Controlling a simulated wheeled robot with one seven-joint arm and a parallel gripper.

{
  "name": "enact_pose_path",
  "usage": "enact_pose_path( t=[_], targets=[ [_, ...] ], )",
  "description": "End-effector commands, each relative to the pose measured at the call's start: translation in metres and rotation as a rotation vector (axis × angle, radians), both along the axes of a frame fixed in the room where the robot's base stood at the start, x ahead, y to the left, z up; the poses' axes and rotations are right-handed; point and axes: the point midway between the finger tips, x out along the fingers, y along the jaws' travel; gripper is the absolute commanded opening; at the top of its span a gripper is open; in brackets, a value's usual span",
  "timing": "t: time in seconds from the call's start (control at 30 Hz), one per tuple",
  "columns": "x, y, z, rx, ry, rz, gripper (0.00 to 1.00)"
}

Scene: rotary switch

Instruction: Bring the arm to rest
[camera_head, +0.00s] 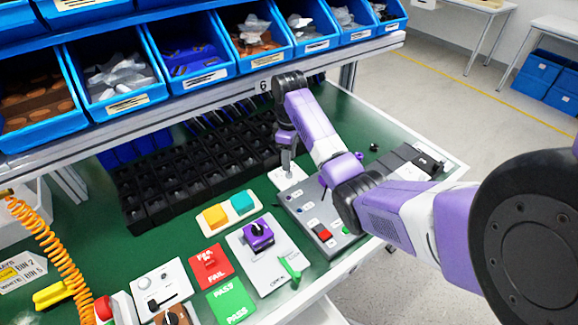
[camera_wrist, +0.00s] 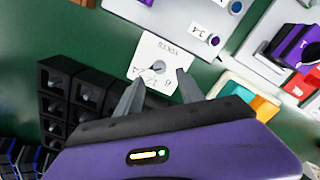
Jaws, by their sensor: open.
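My gripper (camera_head: 288,165) points down over the green bench top, above a small white switch plate (camera_head: 283,179). In the wrist view my gripper (camera_wrist: 161,80) is open, with its two grey fingers apart. The white switch plate (camera_wrist: 150,52) shows there with printed marks around its edge and a small grey knob (camera_wrist: 158,67) between the fingertips. The fingers look clear of the knob on both sides. The exact height of the fingertips above the plate is hard to tell.
A grey control panel (camera_head: 303,208) lies just right of my gripper. Black bins (camera_head: 165,185) stand to the left. A shelf of blue bins (camera_head: 190,60) overhangs the back. A purple knob on a plate (camera_head: 258,236) and coloured buttons lie in front.

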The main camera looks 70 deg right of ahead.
Motion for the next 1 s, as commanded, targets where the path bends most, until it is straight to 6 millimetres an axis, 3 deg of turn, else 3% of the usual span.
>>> enact_pose_path(
  t=[0.23, 1.0],
  targets=[
    [0.0, 0.0, 0.017, -0.001, 0.0, 0.0, 0.45],
    [0.0, 0.0, 0.017, 0.0, 0.0, 0.0, 0.45]
  ],
)
